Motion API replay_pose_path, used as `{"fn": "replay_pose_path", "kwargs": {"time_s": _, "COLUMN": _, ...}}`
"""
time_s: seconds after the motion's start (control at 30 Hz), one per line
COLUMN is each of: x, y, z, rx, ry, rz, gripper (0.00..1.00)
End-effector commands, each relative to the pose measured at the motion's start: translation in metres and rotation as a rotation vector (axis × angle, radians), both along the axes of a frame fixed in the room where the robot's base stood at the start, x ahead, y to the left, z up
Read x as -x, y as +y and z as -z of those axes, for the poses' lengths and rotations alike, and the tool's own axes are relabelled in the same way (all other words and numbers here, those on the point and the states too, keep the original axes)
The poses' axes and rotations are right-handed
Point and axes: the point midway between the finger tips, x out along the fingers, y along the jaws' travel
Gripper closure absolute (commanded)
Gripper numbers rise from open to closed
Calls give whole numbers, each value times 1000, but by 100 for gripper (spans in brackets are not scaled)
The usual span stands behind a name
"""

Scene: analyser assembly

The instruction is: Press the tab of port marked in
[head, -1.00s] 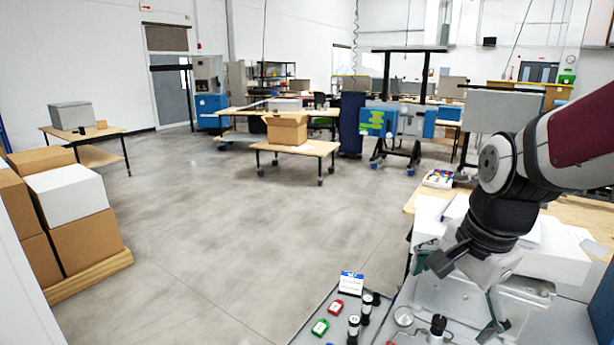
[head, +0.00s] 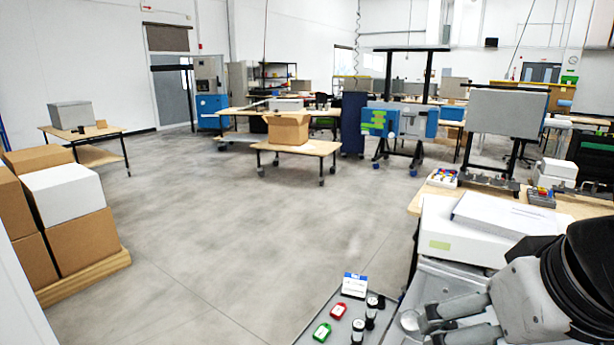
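My gripper (head: 432,328) is at the lower right in the head view, its two fingers pointing left over the grey bench unit. A gap shows between the fingers, but the angle and the frame edge leave their opening unclear. I see nothing held between them. No port marked "in" and no tab can be made out; the wrist and gripper cover much of the unit. A round metallic part (head: 409,320) shows just left of the fingertips; whether they touch it I cannot tell.
A grey tray (head: 318,310) left of my gripper holds a red tag (head: 338,310), a green tag (head: 321,332), a small label card (head: 354,285) and black-and-white cylinders (head: 371,312). A white box (head: 455,245) stands behind my gripper. The floor to the left is open.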

Motion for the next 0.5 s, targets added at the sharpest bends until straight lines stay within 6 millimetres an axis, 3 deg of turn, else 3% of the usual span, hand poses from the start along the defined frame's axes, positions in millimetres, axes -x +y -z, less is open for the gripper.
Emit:
{"fn": "replay_pose_path", "kwargs": {"time_s": 0.03, "x": 0, "y": 0, "z": 0, "rx": 0, "ry": 0, "rz": 1, "gripper": 23}}
{"fn": "replay_pose_path", "kwargs": {"time_s": 0.07, "x": 0, "y": 0, "z": 0, "rx": 0, "ry": 0, "rz": 1, "gripper": 29}}
{"fn": "replay_pose_path", "kwargs": {"time_s": 0.37, "x": 0, "y": 0, "z": 0, "rx": -1, "ry": 0, "rz": 2, "gripper": 97}}
{"fn": "replay_pose_path", "kwargs": {"time_s": 0.5, "x": 0, "y": 0, "z": 0, "rx": -1, "ry": 0, "rz": 3, "gripper": 100}}
